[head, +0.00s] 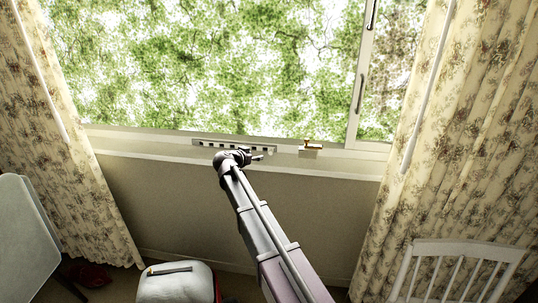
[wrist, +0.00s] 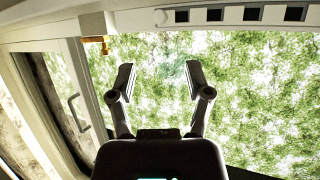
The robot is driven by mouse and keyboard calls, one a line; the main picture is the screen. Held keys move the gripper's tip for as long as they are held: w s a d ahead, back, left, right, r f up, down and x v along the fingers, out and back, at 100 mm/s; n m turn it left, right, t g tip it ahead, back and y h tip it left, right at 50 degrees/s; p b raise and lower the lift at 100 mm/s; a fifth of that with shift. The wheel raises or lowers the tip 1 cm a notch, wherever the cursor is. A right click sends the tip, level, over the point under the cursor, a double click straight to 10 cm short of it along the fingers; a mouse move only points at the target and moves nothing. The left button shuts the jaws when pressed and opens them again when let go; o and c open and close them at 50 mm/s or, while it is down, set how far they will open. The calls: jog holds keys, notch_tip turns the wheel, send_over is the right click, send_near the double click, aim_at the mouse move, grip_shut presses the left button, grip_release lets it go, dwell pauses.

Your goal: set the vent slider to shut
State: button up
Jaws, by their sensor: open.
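The vent (head: 235,146) is a pale strip with a row of dark slots, set low on the window frame. In the wrist view the vent (wrist: 236,15) runs along the top right, its dark slots showing between pale bars. A small round knob (wrist: 160,17), apparently the slider's, sits at the strip's left end there. My gripper (head: 258,155) is in front of the vent's right end in the head view. In the wrist view my gripper (wrist: 160,78) is open and empty, its fingers apart from the knob. Contact with the vent does not show.
A brass fitting (head: 312,145) stands on the sill right of the vent. Floral curtains (head: 95,140) hang at both sides.

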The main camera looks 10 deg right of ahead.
aim_at(270, 152)
jog(key=b+x, duration=0.4)
jog(key=x, duration=0.8)
jog(key=shift+w+f, duration=0.1)
